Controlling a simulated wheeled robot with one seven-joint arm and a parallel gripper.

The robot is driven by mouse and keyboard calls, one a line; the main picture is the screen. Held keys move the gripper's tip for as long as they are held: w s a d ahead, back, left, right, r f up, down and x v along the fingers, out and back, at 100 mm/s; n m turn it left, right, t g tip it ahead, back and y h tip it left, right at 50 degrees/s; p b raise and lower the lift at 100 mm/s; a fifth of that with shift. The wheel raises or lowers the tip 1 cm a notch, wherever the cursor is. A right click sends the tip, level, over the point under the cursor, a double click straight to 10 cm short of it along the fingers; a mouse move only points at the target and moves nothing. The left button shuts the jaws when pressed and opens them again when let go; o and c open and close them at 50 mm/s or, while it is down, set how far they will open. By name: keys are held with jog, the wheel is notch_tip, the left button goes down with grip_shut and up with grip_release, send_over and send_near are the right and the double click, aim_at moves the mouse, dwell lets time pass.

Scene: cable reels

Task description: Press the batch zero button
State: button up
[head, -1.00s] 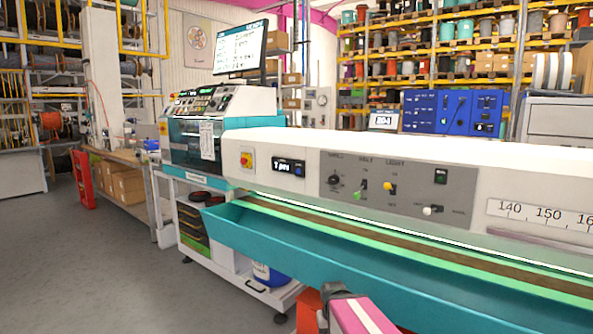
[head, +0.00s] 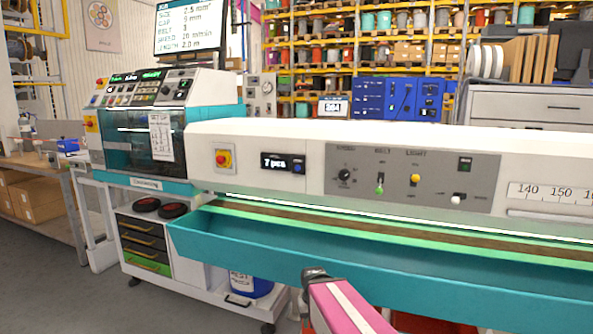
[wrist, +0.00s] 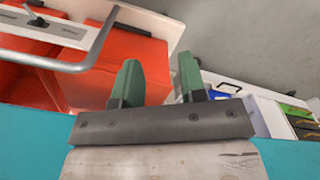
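A small counter display (head: 275,162) reading "7 pcs" sits on the white front of the long machine in the head view. A small round blue button (head: 298,168) is just right of its digits; I cannot read a label on it. My gripper (wrist: 159,80) shows in the wrist view with two green fingers apart and nothing between them. It is away from the display and button, which are not in the wrist view. In the head view my pink arm (head: 343,308) is low in front of the teal trough; the fingers are not visible there.
A red emergency button (head: 223,158) is left of the display. A grey switch panel (head: 410,180) is to its right. The teal trough (head: 370,260) juts out below. Orange bins (wrist: 110,70) and a grey rail (wrist: 70,66) are near my gripper. Floor is clear at left.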

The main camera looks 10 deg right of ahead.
grip_shut()
dwell(1.8)
